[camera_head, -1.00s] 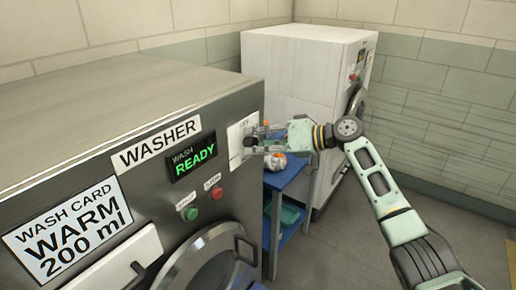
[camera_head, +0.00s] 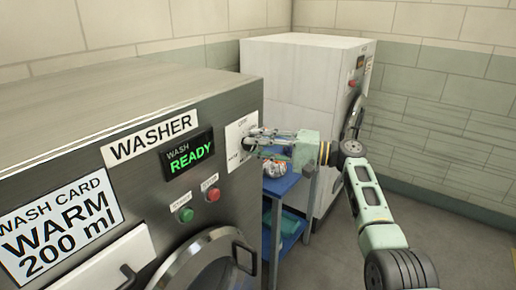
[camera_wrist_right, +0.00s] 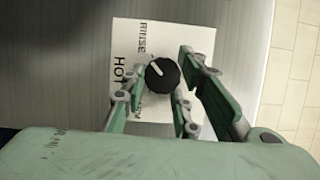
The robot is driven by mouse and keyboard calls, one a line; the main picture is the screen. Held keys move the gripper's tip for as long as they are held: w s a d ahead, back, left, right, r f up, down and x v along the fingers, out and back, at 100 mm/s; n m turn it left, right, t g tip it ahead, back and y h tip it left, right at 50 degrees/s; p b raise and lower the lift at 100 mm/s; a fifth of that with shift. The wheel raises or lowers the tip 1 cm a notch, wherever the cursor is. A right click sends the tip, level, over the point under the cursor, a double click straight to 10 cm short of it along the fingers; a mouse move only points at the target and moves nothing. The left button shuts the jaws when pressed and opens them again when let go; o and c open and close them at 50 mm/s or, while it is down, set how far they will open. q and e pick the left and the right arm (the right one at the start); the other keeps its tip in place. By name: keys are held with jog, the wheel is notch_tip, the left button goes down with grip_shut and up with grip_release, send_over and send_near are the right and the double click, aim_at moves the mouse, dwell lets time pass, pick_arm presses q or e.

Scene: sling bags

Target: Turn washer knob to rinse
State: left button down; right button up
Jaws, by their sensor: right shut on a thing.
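The steel washer (camera_head: 130,97) fills the left of the head view, with its display reading WASH READY. Its black round knob (camera_wrist_right: 162,74) sits on a white dial plate (camera_wrist_right: 185,38) in the wrist view. The words RINSE and HOT show, with another label partly covered. The knob's white mark points to the upper left in that view. My right gripper (camera_head: 257,139) is at the dial plate (camera_head: 236,142), its fingers (camera_wrist_right: 184,84) around the knob and shut on it. The exact finger contact is partly hidden. My left gripper is out of view.
A green button (camera_head: 186,215) and a red button (camera_head: 213,194) sit below the display. The round door (camera_head: 205,265) is lower down. A blue cart (camera_head: 284,183) holding a white-and-orange item (camera_head: 275,169) stands behind my gripper. A white machine (camera_head: 300,75) stands beyond.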

jog(key=shift+s+a+f+m+y, duration=0.1)
jog(key=shift+f+m+y, duration=0.1)
jog(key=shift+f+m, duration=0.3)
jog(key=shift+s+f+m+y, duration=0.1)
jog(key=shift+f+m+y, duration=0.1)
jog(key=shift+m, duration=0.5)
jog(key=o, duration=1)
jog(key=shift+c, duration=0.2)
jog(key=shift+r, duration=0.1)
jog(key=shift+r, duration=0.25)
jog(key=v, duration=1.2)
jog(key=shift+f, duration=0.2)
